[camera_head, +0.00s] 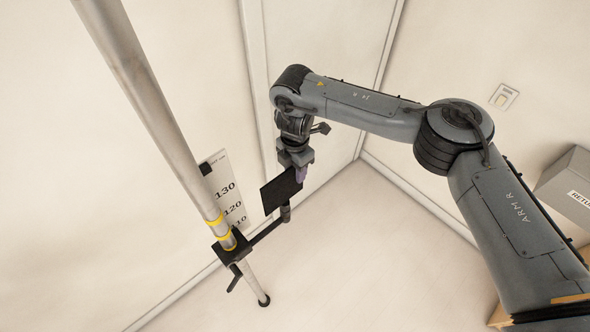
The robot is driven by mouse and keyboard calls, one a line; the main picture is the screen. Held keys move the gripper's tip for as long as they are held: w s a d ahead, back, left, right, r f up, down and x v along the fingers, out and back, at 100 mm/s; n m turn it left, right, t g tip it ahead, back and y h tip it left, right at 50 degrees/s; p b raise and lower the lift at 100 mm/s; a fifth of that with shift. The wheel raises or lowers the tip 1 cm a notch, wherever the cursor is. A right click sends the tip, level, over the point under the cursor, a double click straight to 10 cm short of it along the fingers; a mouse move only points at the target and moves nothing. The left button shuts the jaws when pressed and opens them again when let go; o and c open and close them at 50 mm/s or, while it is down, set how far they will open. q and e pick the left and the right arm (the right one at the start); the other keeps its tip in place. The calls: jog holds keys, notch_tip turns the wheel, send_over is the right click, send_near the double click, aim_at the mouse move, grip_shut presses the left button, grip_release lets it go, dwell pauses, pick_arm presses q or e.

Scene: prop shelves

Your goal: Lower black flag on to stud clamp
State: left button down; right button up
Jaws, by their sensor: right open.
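The black flag (281,193) is a flat dark panel, tilted in the picture, directly below my right gripper. Whether the fingers touch the flag is not clear. The stud clamp (286,213) is a short dark upright piece at the end of a black side arm. It shows just under the flag's lower edge; I cannot tell whether the flag is seated in it. My left gripper is out of view.
A metal pole (150,90) with yellow bands carries the black bracket (231,249) and its side arm. A height scale (226,190) is on the wall behind. A grey box (568,190) stands at the right. The floor around the pole is clear.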

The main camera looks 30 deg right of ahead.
notch_tip(320, 180, up, 10)
jog(key=shift+r, duration=0.15)
dwell(0.3)
jog(key=shift+s, duration=0.1)
dwell(0.3)
